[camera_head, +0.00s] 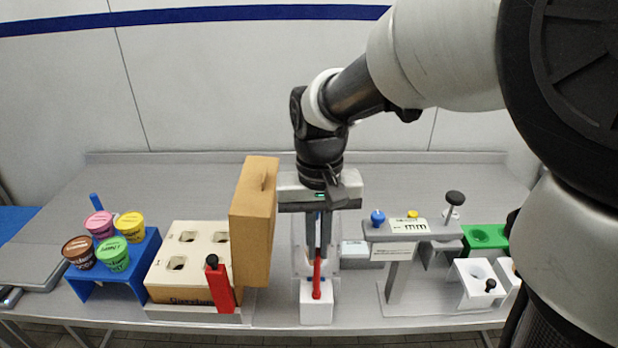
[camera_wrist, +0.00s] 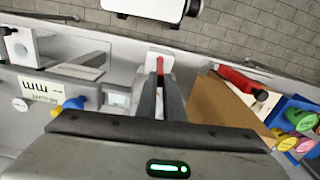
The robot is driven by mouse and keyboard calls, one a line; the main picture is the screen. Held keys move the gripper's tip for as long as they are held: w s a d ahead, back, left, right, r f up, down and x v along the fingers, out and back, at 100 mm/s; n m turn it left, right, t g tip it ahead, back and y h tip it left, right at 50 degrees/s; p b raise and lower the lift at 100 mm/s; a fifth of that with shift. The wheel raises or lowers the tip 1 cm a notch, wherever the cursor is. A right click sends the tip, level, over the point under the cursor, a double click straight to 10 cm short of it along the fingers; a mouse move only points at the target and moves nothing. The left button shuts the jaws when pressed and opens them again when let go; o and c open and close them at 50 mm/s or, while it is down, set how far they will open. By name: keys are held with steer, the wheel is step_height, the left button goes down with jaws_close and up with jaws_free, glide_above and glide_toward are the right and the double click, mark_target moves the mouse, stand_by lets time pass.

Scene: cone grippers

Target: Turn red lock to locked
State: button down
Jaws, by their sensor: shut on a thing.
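The red lock handle (camera_head: 317,279) stands on a white block (camera_head: 316,304) near the front edge of the table. In the wrist view its red tip (camera_wrist: 160,65) shows just beyond the fingers, over the white block. My gripper (camera_head: 318,252) points down from above and is shut on the upper part of the red handle, which looks close to upright. The fingers hide part of the handle, and no lock markings can be read. In the wrist view my gripper (camera_wrist: 160,88) has its fingers close together around the handle.
Left of the lock are a wooden box (camera_head: 190,262) with a raised tan lid (camera_head: 254,220), a red lever with a black knob (camera_head: 220,284), and a blue stand (camera_head: 112,265) with several cups. Right are a grey device (camera_head: 410,230) and a green holder (camera_head: 485,237).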

steer(key=shift+r+m, duration=0.1)
steer(key=shift+m, duration=0.4)
steer(key=c, duration=1.9)
jaws_free()
steer(key=shift+o, duration=0.2)
step_height(320, 180, up, 17)
steer(key=p, duration=0.2)
steer(key=shift+r, duration=0.2)
steer(key=s+d+f+t+p, duration=0.3)
steer(key=s+d+t+p, duration=0.1)
steer(key=s+d, duration=0.6)
steer(key=shift+s+d+n+t, duration=0.3)
steer(key=shift+s+d+t, duration=0.05)
steer(key=shift+t, duration=0.45)
